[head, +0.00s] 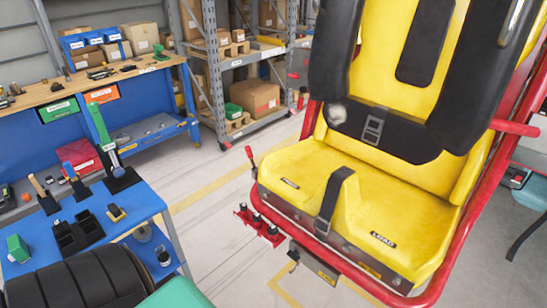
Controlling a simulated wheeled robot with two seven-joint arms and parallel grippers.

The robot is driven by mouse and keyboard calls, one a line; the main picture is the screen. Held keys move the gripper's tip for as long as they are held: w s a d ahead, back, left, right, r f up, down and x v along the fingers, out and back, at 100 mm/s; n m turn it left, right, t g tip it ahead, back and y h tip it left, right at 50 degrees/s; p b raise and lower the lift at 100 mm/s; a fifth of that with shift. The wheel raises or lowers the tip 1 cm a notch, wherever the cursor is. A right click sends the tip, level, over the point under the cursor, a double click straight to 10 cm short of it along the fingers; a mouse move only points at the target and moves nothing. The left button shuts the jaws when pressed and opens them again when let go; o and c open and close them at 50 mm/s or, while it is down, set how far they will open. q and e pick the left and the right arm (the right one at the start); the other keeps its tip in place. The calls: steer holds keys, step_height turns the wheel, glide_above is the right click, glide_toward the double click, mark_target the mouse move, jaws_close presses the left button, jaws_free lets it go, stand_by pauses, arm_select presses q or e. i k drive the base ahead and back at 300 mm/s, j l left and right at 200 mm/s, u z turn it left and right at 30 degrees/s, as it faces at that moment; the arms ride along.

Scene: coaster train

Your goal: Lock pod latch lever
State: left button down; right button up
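The pod is a yellow seat (400,225) in a red tubular frame (440,270), with black shoulder restraints (335,55) and a black belt strap (335,200) over the front. A small lever with a red grip (249,155) stands nearly upright at the left edge of the seat. A red bracket with dark knobs (258,225) sits low at the seat's front left. The frame does not show whether the latch is locked. Neither of my grippers is in view, and nothing is seen touching the lever.
A blue tool cart (125,205) with dark holders and tools stands at the left. Behind it are a workbench (95,85) with bins and shelving (215,70) with boxes. Open floor (215,185) lies between cart and pod.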

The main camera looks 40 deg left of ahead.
mark_target(248, 149)
steer(key=i+l+u, duration=0.35)
steer(key=l+u, duration=0.15)
steer(key=i+l+u, duration=0.1)
steer(key=l+u, duration=0.15)
steer(key=l, duration=0.2)
steer(key=u, duration=1.2)
steer(key=i+j+z, duration=0.35)
steer(key=i+j, duration=0.15)
steer(key=j, duration=0.15)
steer(key=i+j+z, duration=0.15)
steer(key=j, duration=0.2)
steer(key=i+j+z, duration=0.15)
steer(key=j, duration=0.25)
steer(key=i+j+z, duration=0.15)
steer(key=j, duration=0.25)
steer(key=i, duration=0.1)
